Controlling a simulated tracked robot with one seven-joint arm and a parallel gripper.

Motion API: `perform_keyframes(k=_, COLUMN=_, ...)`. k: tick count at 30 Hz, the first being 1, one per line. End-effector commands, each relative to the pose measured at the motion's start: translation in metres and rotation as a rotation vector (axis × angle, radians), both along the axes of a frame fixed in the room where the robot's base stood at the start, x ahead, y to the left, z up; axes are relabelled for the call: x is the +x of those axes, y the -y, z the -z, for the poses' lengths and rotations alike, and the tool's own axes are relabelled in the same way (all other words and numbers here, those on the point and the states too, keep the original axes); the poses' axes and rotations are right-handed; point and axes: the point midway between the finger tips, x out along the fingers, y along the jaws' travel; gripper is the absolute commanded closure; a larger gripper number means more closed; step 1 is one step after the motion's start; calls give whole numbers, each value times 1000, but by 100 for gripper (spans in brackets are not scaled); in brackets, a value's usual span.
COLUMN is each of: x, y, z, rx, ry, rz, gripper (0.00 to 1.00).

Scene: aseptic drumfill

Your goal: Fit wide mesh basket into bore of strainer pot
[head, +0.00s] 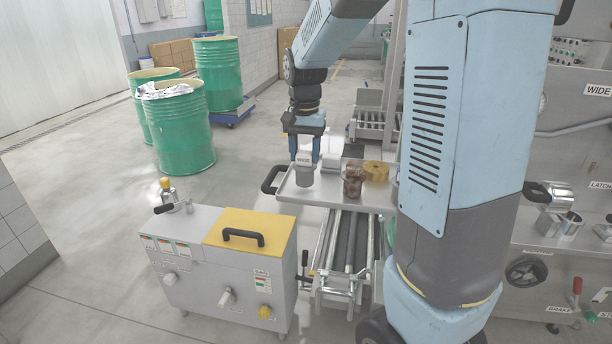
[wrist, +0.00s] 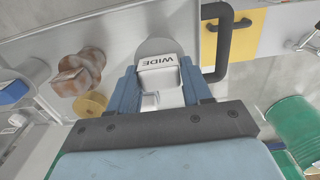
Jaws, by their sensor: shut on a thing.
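The wide mesh basket (head: 304,176) is a grey round body under a pale block handle marked WIDE. My gripper (head: 305,157) is shut on that handle, over the left part of the steel tray. In the wrist view the handle of the basket (wrist: 160,62) sits between the blue fingers of my gripper (wrist: 164,84), with the grey round body partly hidden behind it. I cannot tell whether the basket touches the tray. I cannot identify the strainer pot for sure; open steel cylinders (head: 566,222) stand at the machine on the right.
A grey cart with a yellow lid (head: 240,226) stands in front. Green drums (head: 180,130) stand back left. Floor between is clear.

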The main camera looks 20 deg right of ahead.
Motion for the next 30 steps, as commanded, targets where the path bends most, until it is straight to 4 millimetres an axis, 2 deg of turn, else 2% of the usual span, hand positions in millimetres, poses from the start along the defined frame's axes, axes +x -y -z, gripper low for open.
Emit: perform_keyframes(k=30, x=0, y=0, z=-64, rx=0, ry=2, rz=0, gripper=78)
